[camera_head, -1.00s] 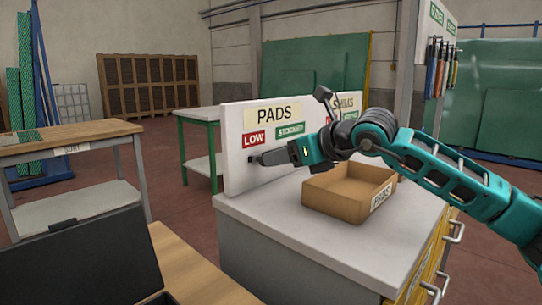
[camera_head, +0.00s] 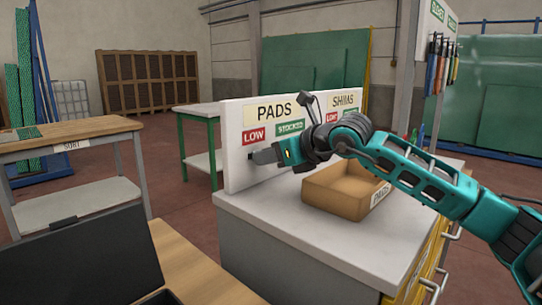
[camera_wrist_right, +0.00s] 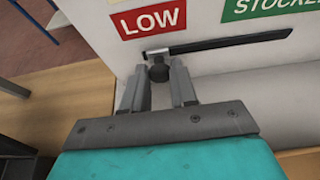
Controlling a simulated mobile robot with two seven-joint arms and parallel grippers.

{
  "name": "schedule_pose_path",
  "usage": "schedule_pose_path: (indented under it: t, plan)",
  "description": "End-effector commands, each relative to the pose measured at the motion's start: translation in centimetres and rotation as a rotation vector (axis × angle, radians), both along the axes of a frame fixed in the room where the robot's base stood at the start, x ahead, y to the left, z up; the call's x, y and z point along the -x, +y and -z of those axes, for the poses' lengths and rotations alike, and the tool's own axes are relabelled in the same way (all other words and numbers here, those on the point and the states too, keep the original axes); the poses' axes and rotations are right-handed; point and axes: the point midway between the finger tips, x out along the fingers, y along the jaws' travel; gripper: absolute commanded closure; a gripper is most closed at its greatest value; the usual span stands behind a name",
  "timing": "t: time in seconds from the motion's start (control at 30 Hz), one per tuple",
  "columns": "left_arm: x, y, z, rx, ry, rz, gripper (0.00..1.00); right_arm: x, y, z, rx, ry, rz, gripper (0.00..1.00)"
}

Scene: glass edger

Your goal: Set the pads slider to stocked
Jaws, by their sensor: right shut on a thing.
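The white board (camera_head: 240,178) carries a PADS label (camera_head: 275,112), a red LOW tag (camera_head: 254,136) and a green STOCKED tag (camera_head: 291,128). In the right wrist view, the dark round pads slider knob (camera_wrist_right: 159,74) sits at the left end of a black slot (camera_wrist_right: 240,45), under the LOW tag (camera_wrist_right: 148,20). My right gripper (camera_head: 254,157) is at the board below LOW. In the wrist view its fingers (camera_wrist_right: 159,84) are on either side of the knob, shut on it. In the head view the fingers hide the knob. My left gripper is not in view.
An open cardboard box (camera_head: 347,190) labelled PADS stands on the white counter (camera_head: 290,230), under my right forearm. A SHIMS label (camera_head: 344,102) with its own tags is further right on the board. A black panel (camera_head: 80,262) is at lower left.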

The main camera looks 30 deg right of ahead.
Motion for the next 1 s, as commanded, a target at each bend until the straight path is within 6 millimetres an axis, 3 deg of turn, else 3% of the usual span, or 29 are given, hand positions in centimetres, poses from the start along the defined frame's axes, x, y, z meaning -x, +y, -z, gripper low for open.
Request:
schedule_pose_path:
  t: [0.17,0.57,0.67,1.0]
  plan:
    - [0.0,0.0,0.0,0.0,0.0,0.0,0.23,0.0,0.0,0.0,0.0,0.0,0.0,1.0]
    - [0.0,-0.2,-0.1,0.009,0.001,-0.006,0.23,-0.1,-0.3,0.0,0.0,0.002,0.001,1.0]
    - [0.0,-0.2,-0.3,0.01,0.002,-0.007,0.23,-0.5,-1.5,0.0,-0.002,0.006,0.005,1.0]
    - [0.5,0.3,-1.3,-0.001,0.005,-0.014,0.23,-3.2,-9.1,-0.4,-0.004,0.004,0.006,1.0]
